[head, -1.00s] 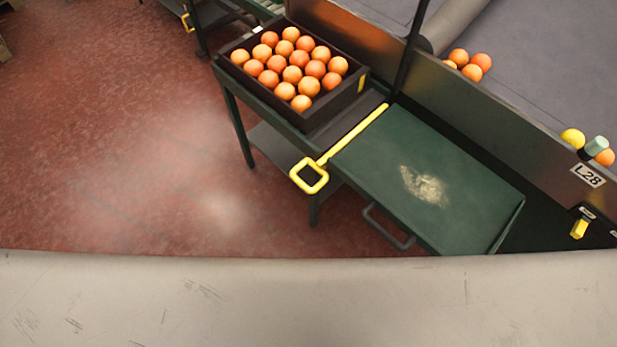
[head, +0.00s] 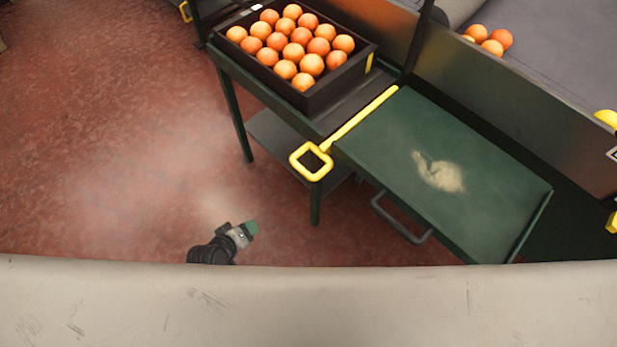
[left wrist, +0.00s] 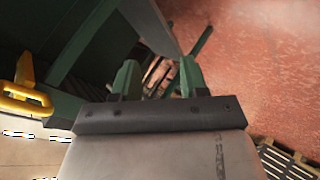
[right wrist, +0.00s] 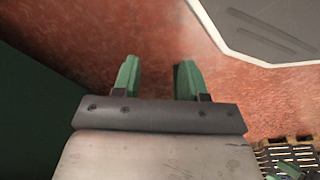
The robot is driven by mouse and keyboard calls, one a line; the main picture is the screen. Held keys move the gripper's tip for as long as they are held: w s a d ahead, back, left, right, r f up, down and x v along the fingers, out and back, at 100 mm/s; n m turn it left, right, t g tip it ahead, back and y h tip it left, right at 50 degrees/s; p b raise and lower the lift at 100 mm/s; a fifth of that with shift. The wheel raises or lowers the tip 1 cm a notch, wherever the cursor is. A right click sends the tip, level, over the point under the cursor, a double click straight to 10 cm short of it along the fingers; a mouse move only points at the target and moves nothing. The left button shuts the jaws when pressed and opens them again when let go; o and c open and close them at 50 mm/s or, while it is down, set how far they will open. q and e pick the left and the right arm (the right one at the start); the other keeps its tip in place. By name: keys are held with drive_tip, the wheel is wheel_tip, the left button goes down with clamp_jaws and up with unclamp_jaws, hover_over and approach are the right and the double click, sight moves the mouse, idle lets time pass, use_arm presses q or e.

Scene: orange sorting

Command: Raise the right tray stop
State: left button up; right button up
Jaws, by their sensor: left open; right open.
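The tray stop is a yellow bar with a square loop handle (head: 311,161) at its near end. It lies flat between the orange crate and the green tray surface (head: 400,140), with the loop sticking out past the front edge. My left gripper (head: 250,228) shows in the head view below and left of the loop, apart from it. In the left wrist view its fingers (left wrist: 158,80) are open and empty; a yellow part (left wrist: 27,100) shows at the left edge, and I cannot tell if it is the loop. My right gripper (right wrist: 157,80) is open and empty over red floor.
A dark crate (head: 318,101) full of oranges stands behind the stop. A grey bar handle (head: 396,220) juts from the green table's front. A few loose oranges (head: 490,47) lie beyond the wall at upper right. The red floor (head: 110,150) on the left is clear.

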use_arm(q)
drive_tip(key=w+d+r+n+t+h+b, duration=0.2)
drive_tip(key=w+d+r+h+b, duration=0.15)
drive_tip(key=w+d+r, duration=0.35)
drive_tip(key=n+h+b, duration=0.1)
drive_tip(key=h+b, duration=0.1)
drive_tip(key=h, duration=0.2)
approach(300, 172)
drive_tip(key=w+d, duration=0.1)
drive_tip(key=d, duration=0.1)
drive_tip(key=shift+t+y, duration=0.3)
drive_tip(key=shift+y, duration=0.05)
drive_tip(key=x, duration=0.9)
drive_tip(key=shift+w+d+f+b, duration=0.2)
drive_tip(key=shift+w+f+b, duration=0.05)
drive_tip(key=shift+f+b, duration=0.05)
drive_tip(key=shift+w+d+f, duration=0.1)
drive_tip(key=shift+w+d, duration=0.25)
drive_tip(key=shift+d, duration=0.05)
use_arm(e)
drive_tip(key=w+r, duration=0.6)
drive_tip(key=r, duration=0.2)
drive_tip(key=shift+a+t, duration=0.4)
use_arm(q)
clamp_jaws()
